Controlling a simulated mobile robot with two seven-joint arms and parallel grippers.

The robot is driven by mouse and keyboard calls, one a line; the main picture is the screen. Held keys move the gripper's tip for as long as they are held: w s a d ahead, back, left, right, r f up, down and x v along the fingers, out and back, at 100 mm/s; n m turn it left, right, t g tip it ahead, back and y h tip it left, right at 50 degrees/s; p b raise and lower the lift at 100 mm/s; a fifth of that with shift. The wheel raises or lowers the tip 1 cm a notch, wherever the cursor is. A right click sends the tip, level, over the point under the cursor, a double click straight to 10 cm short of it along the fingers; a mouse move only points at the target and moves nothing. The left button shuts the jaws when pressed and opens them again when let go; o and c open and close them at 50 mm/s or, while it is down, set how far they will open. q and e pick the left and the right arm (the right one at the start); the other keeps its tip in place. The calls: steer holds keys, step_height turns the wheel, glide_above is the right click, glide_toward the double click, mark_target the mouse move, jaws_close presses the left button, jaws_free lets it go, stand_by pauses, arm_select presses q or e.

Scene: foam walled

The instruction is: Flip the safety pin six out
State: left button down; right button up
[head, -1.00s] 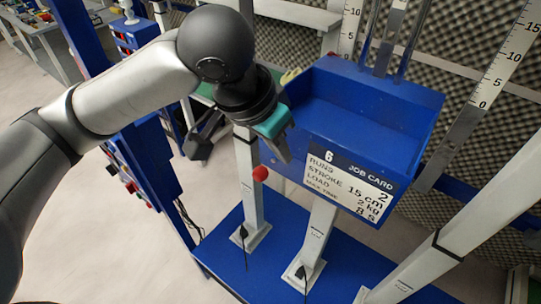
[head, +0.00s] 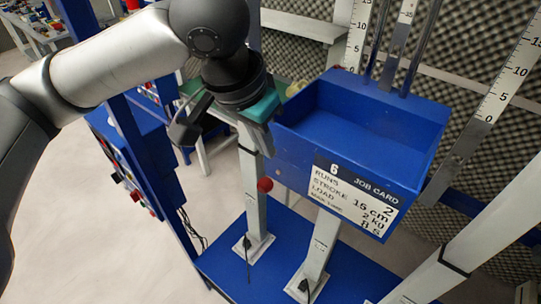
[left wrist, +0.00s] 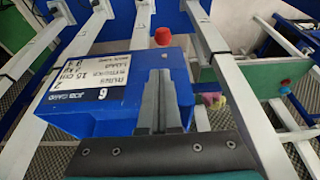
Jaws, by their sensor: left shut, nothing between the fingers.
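A blue tray (head: 415,140) carries a job card (head: 352,195) marked 6 on its front face. A small red ball-shaped knob (head: 265,184) shows below the tray's left front corner, in front of a white post; I take it for safety pin six. In the left wrist view the red knob (left wrist: 162,36) lies beyond the tray's edge. My left gripper (head: 266,146) points down beside the tray's left end, above the knob and apart from it. Its grey fingers (left wrist: 160,80) are together and empty. My right gripper is in neither view.
White posts stand on a blue base plate (head: 240,285) under the tray. Upright rulers (head: 500,90) and rods rise behind it. A blue frame with coloured buttons stands at the left. Pale floor (head: 100,240) lies open at the lower left.

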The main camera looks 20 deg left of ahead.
mark_target(265, 187)
arm_select(q)
steer(key=b+x, duration=0.1)
steer(key=x, duration=0.8)
steer(key=shift+d+f, duration=0.1)
steer(key=shift+f, duration=0.05)
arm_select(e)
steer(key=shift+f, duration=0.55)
arm_select(q)
steer(key=shift+s+a+p, duration=0.2)
steer(key=shift+s+p, duration=0.35)
steer(key=shift+p, duration=0.1)
steer(key=shift+s+a+p, duration=0.2)
steer(key=shift+s+p, duration=0.1)
steer(key=shift+s, duration=0.2)
steer(key=shift+s+a+p, duration=0.2)
steer(key=shift+s+p, duration=0.05)
steer(key=shift+s, duration=0.3)
steer(key=shift+s+a, duration=0.1)
steer(key=shift+s, duration=0.1)
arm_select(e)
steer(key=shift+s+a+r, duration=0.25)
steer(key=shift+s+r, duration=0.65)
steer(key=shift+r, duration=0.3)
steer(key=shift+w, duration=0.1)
